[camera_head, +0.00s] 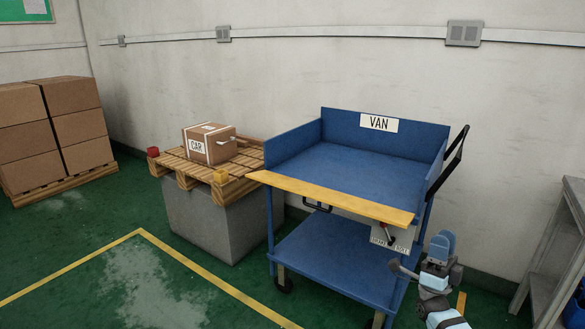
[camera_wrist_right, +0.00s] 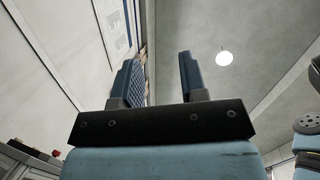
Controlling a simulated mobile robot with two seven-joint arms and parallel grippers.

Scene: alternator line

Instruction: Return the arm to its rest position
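My right arm (camera_head: 436,280) comes in at the lower right of the head view, in front of the right end of the blue cart. My left gripper is not in view.
The blue two-level cart (camera_head: 345,173) with a VAN label stands close to my right arm. A CAR-labelled box (camera_head: 209,145) sits on a pallet (camera_head: 254,163) left of it. A grey table (camera_head: 560,250) stands at the right edge. Floor at the front left is clear.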

